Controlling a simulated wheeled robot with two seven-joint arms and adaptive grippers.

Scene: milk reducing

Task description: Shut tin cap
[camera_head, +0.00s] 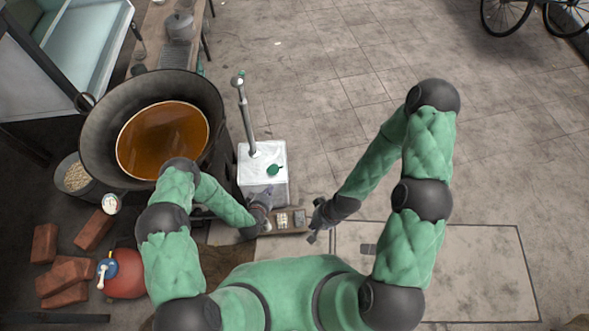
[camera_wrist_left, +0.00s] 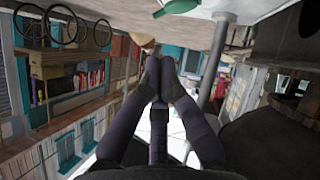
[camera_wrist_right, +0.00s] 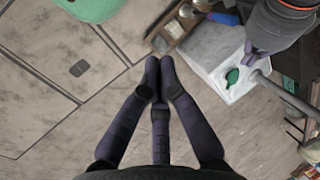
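A white tin (camera_head: 262,152) stands right of the big wok. Its green cap (camera_head: 275,170) is at the front right of its top. I cannot tell whether the cap is seated. The cap also shows in the right wrist view (camera_wrist_right: 232,77) and, cut off, in the left wrist view (camera_wrist_left: 178,5). My left gripper (camera_head: 267,194) is by the tin's front side, just short of the cap; its fingertips (camera_wrist_left: 159,62) are together and empty. My right gripper (camera_head: 315,230) is right of and nearer than the tin, apart from it; its fingertips (camera_wrist_right: 159,65) are together and empty.
A grey metal pipe (camera_head: 246,115) rises from the tin's back left. A wok of brown liquid (camera_head: 160,140) stands left of the tin. A small wooden tray (camera_head: 267,228) with small items lies in front of it.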

